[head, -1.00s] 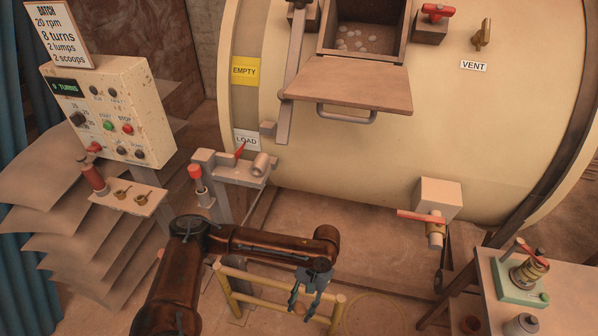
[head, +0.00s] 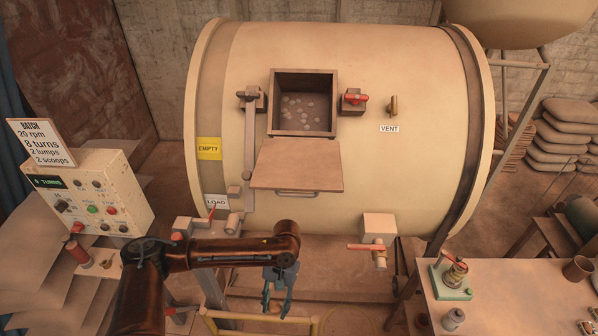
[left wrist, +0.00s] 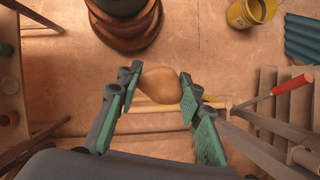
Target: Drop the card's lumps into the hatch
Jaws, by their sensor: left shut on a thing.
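The batch card (head: 40,144) at the left reads 20 rpm, 8 turns, 2 lumps, 2 scoops. The hatch (head: 303,103) in the big cream drum is open, its lid (head: 298,164) folded down in front. Several small pale pieces lie inside the opening. My left gripper (head: 277,306) hangs in front of the drum, below the lid and well short of the opening. In the left wrist view it is shut on a rounded tan lump (left wrist: 160,86) between its green-padded fingers. The lump cannot be made out in the head view. My right gripper is not in view.
A control box (head: 98,197) stands at the left. A red-handled valve (head: 378,251) juts from the drum's lower front. A yellow rail (head: 262,320) is below my left gripper. A side table (head: 510,305) at right holds a green-based device (head: 453,278) and cups.

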